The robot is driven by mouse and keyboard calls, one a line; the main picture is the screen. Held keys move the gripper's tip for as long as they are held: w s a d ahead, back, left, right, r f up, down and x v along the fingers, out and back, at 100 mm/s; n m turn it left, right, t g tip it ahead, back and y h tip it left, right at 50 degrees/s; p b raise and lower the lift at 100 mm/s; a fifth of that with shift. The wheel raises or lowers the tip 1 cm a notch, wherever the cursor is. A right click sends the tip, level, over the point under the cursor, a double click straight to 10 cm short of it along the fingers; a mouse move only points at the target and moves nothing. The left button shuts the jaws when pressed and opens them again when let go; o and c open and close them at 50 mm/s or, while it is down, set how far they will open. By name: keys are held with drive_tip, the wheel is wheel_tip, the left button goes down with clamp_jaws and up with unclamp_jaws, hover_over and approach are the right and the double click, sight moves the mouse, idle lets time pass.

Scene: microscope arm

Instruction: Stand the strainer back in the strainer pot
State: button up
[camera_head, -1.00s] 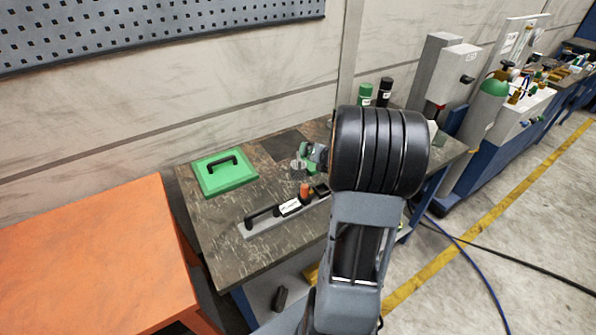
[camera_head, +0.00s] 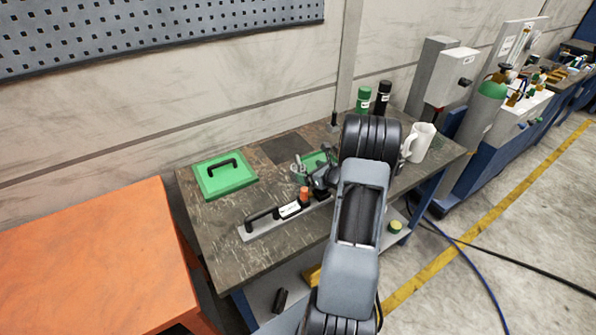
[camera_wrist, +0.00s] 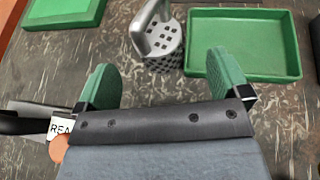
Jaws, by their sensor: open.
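A grey metal strainer (camera_wrist: 163,40) with a perforated round body and a looped handle is upright at the top middle of the wrist view. It also shows small in the head view (camera_head: 299,167), left of a green tray. My gripper (camera_wrist: 163,82) is open and empty, with its two green fingers apart on the near side of the strainer, not touching it. In the head view my gripper (camera_head: 320,180) is over the dark table, partly hidden by my wrist. I cannot tell for certain which thing is the strainer pot; whether the perforated body is separate from the handle is unclear.
The shallow green tray (camera_wrist: 243,45) lies right of the strainer. A green lidded box (camera_head: 225,177) is at left, and a black-handled bar (camera_head: 267,222) near the front edge. A white jug (camera_head: 421,142) and two bottles (camera_head: 364,100) (camera_head: 382,98) stand behind my arm.

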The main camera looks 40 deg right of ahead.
sight(301, 169)
drive_tip(key=shift+a+p+x, duration=0.2)
drive_tip(key=shift+p+x, duration=1)
drive_tip(key=shift+x, duration=1.6)
drive_tip(key=c, duration=1)
drive_tip(key=shift+c, duration=0.6)
drive_tip(key=shift+r, duration=0.15)
